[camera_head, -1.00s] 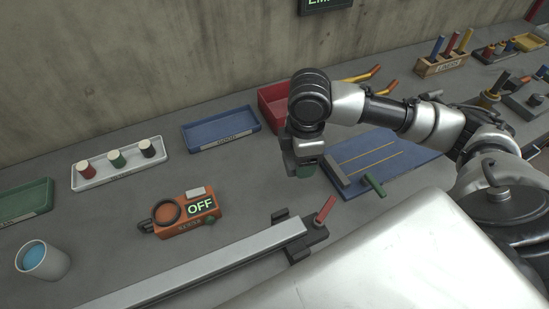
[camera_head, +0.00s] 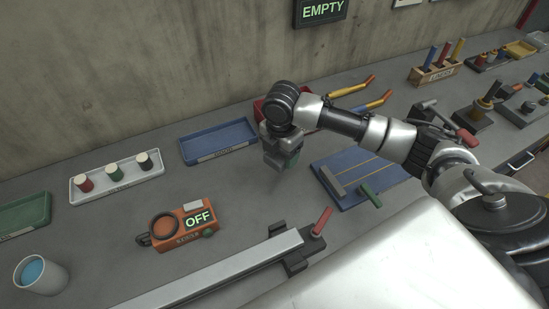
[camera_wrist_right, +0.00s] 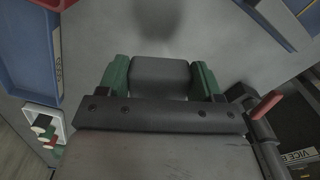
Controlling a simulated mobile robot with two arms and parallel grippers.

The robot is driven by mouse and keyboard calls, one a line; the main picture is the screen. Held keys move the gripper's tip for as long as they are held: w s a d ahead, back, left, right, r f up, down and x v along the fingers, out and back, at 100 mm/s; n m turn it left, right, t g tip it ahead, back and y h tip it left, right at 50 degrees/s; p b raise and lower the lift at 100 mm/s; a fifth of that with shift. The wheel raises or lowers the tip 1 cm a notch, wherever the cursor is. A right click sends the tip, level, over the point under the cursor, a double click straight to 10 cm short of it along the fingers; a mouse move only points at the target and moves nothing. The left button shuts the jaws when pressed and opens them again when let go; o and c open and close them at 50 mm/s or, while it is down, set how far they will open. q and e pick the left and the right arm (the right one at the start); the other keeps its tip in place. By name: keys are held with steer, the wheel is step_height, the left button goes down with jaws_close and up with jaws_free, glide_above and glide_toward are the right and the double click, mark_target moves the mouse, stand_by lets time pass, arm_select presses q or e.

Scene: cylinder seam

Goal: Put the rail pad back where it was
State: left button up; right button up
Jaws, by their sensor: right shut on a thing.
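My right gripper (camera_head: 281,158) is shut on a dark grey block, which I take to be the rail pad. In the right wrist view the block (camera_wrist_right: 160,74) sits between the green fingertips of my right gripper (camera_wrist_right: 160,84). In the head view the block is largely hidden by the gripper. The gripper is above the grey bench, right of the blue tray (camera_head: 218,158) and beyond the long pale rail (camera_head: 215,275). The rail has a dark end block and a red handle (camera_head: 322,221). My left gripper is not in view.
An orange device (camera_head: 181,225) reading OFF stands left of the gripper. A blue board (camera_head: 352,195) with a grey bar and green handle lies to its right. A red tray (camera_head: 262,107) is partly behind my arm. The bench between the orange device and the board is clear.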

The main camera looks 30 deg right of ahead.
mark_target(275, 159)
steer(key=shift+w+a+f, duration=0.15)
steer(key=shift+w+f, duration=0.2)
steer(key=shift+w, duration=0.2)
steer(key=shift+w+a+f, duration=0.1)
steer(key=shift+w+f, duration=0.25)
steer(key=shift+w, duration=0.2)
step_height(275, 159, down, 3)
steer(key=shift+f+p, duration=0.1)
steer(key=shift+p, duration=0.45)
steer(key=shift+f, duration=0.4)
steer(key=o, duration=0.9)
steer(key=shift+f, duration=0.15)
step_height(275, 159, up, 12)
steer(key=shift+r+b, duration=0.2)
steer(key=shift+b, duration=0.5)
